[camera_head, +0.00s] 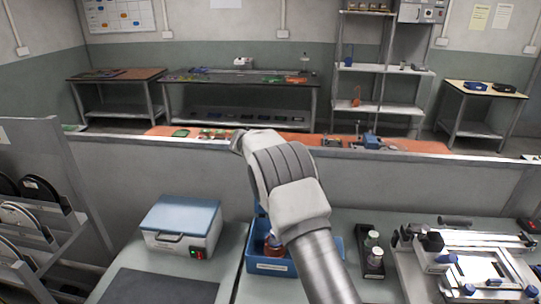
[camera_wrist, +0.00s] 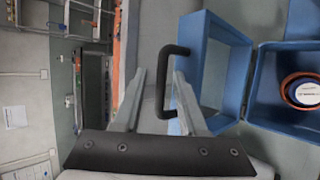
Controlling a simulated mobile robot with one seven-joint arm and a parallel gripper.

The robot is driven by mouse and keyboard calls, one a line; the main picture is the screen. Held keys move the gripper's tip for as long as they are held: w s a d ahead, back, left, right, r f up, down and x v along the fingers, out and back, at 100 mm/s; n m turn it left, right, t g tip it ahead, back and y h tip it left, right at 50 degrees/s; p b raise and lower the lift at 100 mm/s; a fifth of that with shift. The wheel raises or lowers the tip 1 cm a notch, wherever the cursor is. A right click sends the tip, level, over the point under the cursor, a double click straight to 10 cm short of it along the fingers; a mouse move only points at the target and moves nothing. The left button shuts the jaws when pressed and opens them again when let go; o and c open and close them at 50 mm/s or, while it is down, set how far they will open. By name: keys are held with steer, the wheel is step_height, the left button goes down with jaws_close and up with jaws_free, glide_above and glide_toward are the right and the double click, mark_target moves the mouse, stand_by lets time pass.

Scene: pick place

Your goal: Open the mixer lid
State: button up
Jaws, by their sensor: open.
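A white box-shaped machine with a blue lid (camera_head: 184,213), a black front handle and a red switch stands left of my arm. It looks like the mixer; its lid lies shut in the head view. My gripper (camera_wrist: 160,76) is open in the wrist view. A black U-shaped handle (camera_wrist: 174,48) shows at and between its fingers, beside a blue frame (camera_wrist: 192,45). My arm hides the gripper's fingers in the head view.
Two small bottles (camera_head: 373,255) and a metal fixture (camera_head: 470,265) stand right. A rack (camera_head: 38,215) stands left. A low partition (camera_head: 140,178) runs behind.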

steer(key=b+v, duration=0.3)
steer(key=v, duration=1.4)
steer(key=s+d+r+m+g+y, duration=0.1)
steer(key=s+d+r+m+y, duration=0.2)
steer(key=s+d, duration=0.5)
steer(key=s+d+r+m+g, duration=0.2)
steer(key=s+d+r+m, duration=0.25)
steer(key=s, duration=0.65)
steer(key=s+f+m+y, duration=0.1)
steer(key=s+f+m, duration=0.2)
steer(key=s, duration=0.9)
steer(key=s+d+f+m+y, duration=0.1)
steer(key=s+f+m+y, duration=0.1)
steer(key=s, duration=1)
steer(key=shift+d+f+m+t+y, duration=0.15)
steer(key=shift+f+m+t+y, duration=0.15)
steer(key=shift+f+m, duration=0.4)
steer(key=shift+d, duration=0.1)
